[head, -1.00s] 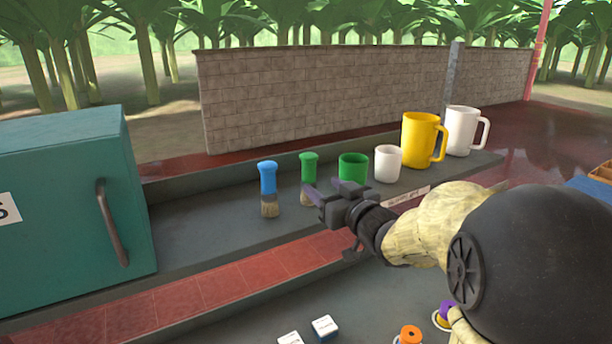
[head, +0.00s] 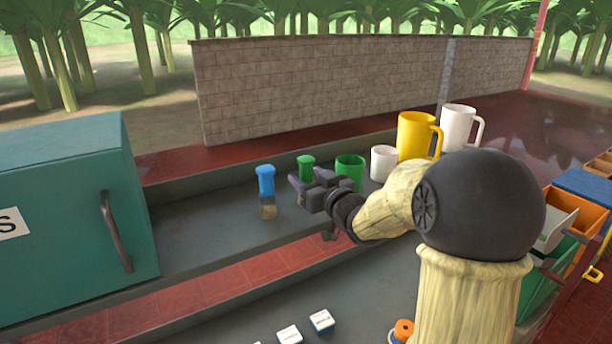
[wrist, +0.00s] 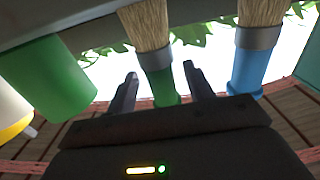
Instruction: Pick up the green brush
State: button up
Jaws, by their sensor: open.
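The green brush (head: 306,166) stands upright, bristles down, on the grey shelf, between the blue brush (head: 266,183) and the green mug (head: 351,168). My gripper (head: 300,186) is in front of it and hides its lower part in the head view. In the wrist view, which is upside down, my open gripper (wrist: 160,73) has one finger on each side of the green handle (wrist: 160,82), with the bristles (wrist: 147,25) above. I cannot tell how deep the handle sits between the fingers. Nothing is held.
The blue brush (wrist: 251,62) is close beside one finger; the green mug (wrist: 50,78) is on the other side. A white mug (head: 383,163), a yellow mug (head: 415,137) and a tall white mug (head: 458,130) stand further right. A teal cabinet (head: 60,210) is at left.

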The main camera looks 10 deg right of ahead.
jog(key=shift+x, duration=0.75)
jog(key=c, duration=1.1)
jog(key=shift+o, duration=0.2)
jog(key=shift+r, duration=0.15)
notch_tip(320, 180, up, 10)
jog(key=shift+f+b, duration=0.1)
jog(key=shift+b, duration=0.55)
